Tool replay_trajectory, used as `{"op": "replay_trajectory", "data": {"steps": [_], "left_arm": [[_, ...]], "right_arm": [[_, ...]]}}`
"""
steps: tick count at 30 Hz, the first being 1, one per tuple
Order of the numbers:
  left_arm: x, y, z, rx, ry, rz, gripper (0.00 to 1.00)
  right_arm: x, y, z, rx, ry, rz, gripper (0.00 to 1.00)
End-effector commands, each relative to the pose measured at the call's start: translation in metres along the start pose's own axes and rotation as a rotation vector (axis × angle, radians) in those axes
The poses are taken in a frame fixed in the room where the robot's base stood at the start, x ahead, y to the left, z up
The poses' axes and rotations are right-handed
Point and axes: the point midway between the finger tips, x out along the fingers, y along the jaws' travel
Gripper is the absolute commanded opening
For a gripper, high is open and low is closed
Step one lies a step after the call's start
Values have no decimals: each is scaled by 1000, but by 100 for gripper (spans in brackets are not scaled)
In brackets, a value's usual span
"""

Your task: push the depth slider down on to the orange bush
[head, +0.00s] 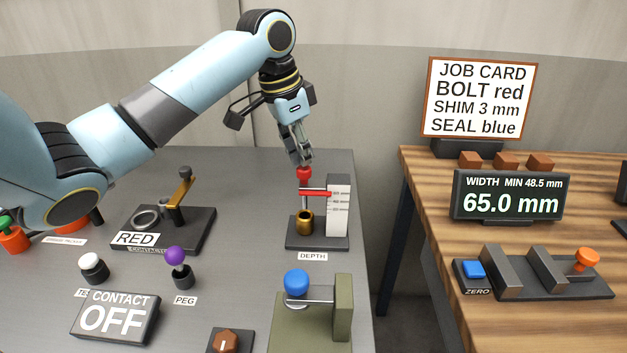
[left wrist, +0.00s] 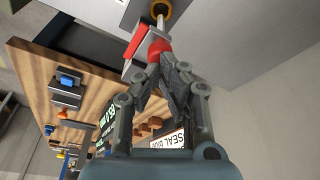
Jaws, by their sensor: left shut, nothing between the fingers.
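The depth slider has a red knob (head: 304,173) on a rod and a red pointer arm (head: 316,193) near the upper part of a white scale post (head: 339,208). Below the rod, a brass-orange bush (head: 305,223) stands on the dark DEPTH base (head: 318,242). My left gripper (head: 303,161) is shut and empty, pointing down with its fingertips right at the top of the knob. In the left wrist view the fingertips (left wrist: 157,62) meet the red knob (left wrist: 157,47), with the bush (left wrist: 161,8) at the top edge. Whether they press on it I cannot tell.
Left of the gauge stands a dark RED-labelled stand (head: 190,235) with an upright lever. In front are a blue knob (head: 297,282) on an olive fixture and a purple peg (head: 175,257). A gap separates the grey table from the wooden table (head: 425,190).

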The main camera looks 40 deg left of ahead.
Motion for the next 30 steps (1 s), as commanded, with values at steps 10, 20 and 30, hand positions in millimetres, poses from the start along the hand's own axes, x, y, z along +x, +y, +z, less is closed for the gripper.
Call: {"op": "replay_trajectory", "data": {"steps": [10,20,30], "left_arm": [[3,0,1,0,0,1,0],[15,0,4,-1,-1,1,0],[25,0,6,0,0,0,0]], "right_arm": [[1,-4,2,2,-3,-4,40],[5,-5,2,2,-3,-6,40],[7,-5,3,2,-3,-5,40]]}}
